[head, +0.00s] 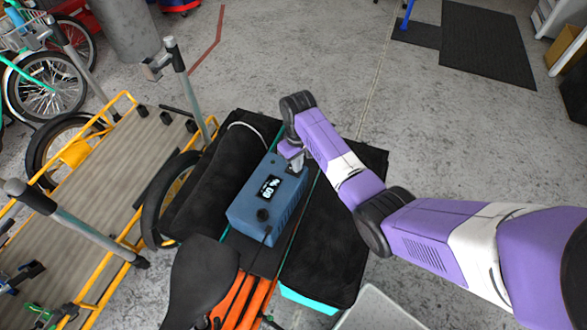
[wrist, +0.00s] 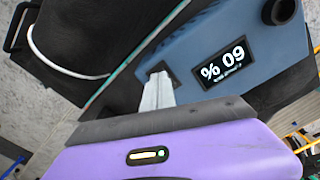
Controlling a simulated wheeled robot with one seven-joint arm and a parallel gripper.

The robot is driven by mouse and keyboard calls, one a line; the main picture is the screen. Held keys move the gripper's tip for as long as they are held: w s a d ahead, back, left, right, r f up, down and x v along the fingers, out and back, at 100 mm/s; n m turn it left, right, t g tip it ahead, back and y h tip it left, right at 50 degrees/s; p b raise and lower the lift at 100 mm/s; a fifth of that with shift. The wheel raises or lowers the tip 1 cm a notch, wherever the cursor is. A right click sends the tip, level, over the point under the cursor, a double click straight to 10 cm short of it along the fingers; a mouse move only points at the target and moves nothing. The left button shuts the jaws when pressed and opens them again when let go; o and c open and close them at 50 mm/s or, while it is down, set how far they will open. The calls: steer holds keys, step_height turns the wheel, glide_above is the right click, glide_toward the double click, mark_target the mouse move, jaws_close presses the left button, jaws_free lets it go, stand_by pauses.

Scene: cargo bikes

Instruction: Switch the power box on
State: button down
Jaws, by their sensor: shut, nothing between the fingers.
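The power box (head: 259,209) is a blue box on the rear rack of a cargo bike, between black bags. Its dark display (head: 269,188) is lit with white characters, and a round black knob or plug (head: 263,215) with a cable sits near its front end. In the wrist view the box (wrist: 200,40) fills the upper right, and its lit display (wrist: 223,64) shows upside down. My gripper (head: 296,160) is at the far end of the box.
Black padded bags (head: 335,240) flank the box on both sides. A black saddle (head: 203,275) and orange frame are in front. A yellow-framed cargo bike (head: 110,190) stands to the left. Open grey floor lies behind, with dark mats (head: 485,45) farther off.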

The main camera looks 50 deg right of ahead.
steer(key=shift+f, duration=0.25)
steer(key=shift+r+p, duration=3.5)
